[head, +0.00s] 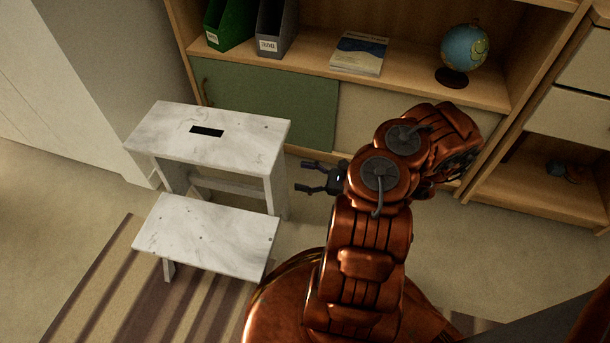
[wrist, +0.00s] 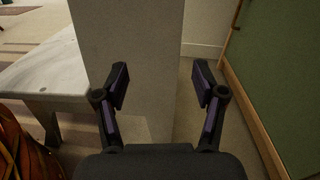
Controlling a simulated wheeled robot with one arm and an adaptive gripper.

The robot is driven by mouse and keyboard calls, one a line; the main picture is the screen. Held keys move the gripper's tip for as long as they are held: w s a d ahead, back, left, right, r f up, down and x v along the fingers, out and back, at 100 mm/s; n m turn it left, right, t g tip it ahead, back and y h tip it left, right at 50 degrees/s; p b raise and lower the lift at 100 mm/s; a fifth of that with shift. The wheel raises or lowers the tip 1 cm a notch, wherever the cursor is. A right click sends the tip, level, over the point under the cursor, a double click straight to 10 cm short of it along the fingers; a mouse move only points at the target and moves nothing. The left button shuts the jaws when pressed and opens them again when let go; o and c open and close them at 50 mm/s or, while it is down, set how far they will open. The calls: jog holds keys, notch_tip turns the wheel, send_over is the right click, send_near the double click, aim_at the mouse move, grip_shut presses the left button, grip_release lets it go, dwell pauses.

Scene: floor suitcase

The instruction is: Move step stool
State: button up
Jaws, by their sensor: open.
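A white, marbled two-step stool (head: 232,133) stands upright on the floor left of my arm in the head view. Its top step has a dark slot, and its lower step (head: 205,237) faces the striped rug. My gripper (head: 303,176) is open and empty, just right of the stool's right side panel in the head view. In the wrist view, the panel (wrist: 125,50) fills the middle, beyond the open fingers of my gripper (wrist: 162,88). The lower step (wrist: 50,77) shows at the left. I cannot tell whether the fingers touch the panel.
A wooden shelf unit (head: 420,92) with a green sliding door (head: 290,108) stands behind the stool and close to my gripper. A striped rug (head: 110,285) lies under the lower step.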

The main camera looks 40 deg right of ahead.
aim_at(283, 173)
jog(key=shift+b+x, duration=1.5)
jog(key=shift+x, duration=2.25)
grip_shut()
